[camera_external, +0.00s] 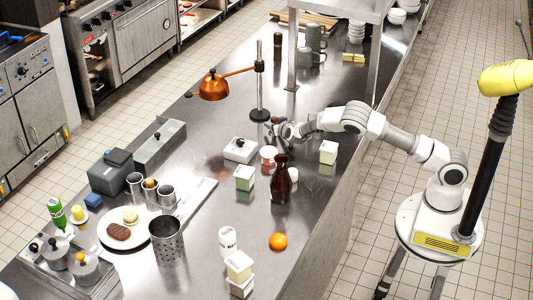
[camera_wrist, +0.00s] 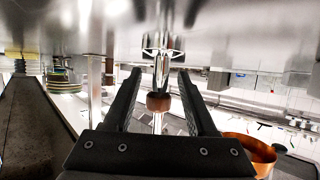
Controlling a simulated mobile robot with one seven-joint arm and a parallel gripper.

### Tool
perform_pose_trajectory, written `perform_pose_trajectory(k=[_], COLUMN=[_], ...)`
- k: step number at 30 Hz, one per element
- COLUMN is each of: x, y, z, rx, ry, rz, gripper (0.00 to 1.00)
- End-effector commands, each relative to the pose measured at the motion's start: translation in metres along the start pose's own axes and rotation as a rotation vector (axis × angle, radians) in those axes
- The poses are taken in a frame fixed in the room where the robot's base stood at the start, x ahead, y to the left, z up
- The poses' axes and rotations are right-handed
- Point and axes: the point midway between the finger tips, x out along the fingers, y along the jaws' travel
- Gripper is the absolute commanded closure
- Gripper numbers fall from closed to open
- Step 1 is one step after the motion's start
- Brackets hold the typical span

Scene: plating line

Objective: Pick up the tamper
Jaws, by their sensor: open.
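My gripper (camera_external: 274,130) is low over the steel counter, near the foot of the copper lamp. In the wrist view its two black fingers (camera_wrist: 158,85) stand apart with nothing clamped between them. A metal piece with a brown band (camera_wrist: 158,102) shows in the gap between the fingers, in line with them. It looks like the tamper, with a wider shiny metal part (camera_wrist: 162,53) above the band in that picture. I cannot tell how far it is beyond the fingertips. In the external view I cannot make out the tamper clearly; my gripper and wrist crowd that spot.
The copper lamp (camera_external: 214,87) and its upright pole (camera_external: 260,90) stand close by. A shelf post (camera_external: 293,50) rises behind.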

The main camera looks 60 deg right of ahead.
Motion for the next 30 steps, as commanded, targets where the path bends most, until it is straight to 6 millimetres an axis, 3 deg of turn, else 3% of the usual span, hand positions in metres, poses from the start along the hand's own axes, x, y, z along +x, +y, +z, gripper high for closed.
perform_pose_trajectory(k=[5, 15, 30], x=[0.0000, -0.0002, -0.0015], y=[0.0002, 0.0003, 0.0001], z=[-0.0001, -0.0003, -0.0039], rx=[0.000, 0.001, 0.001], ry=[0.000, 0.000, 0.001], rz=[0.000, 0.000, 0.000], gripper=[0.43, 1.00, 1.00])
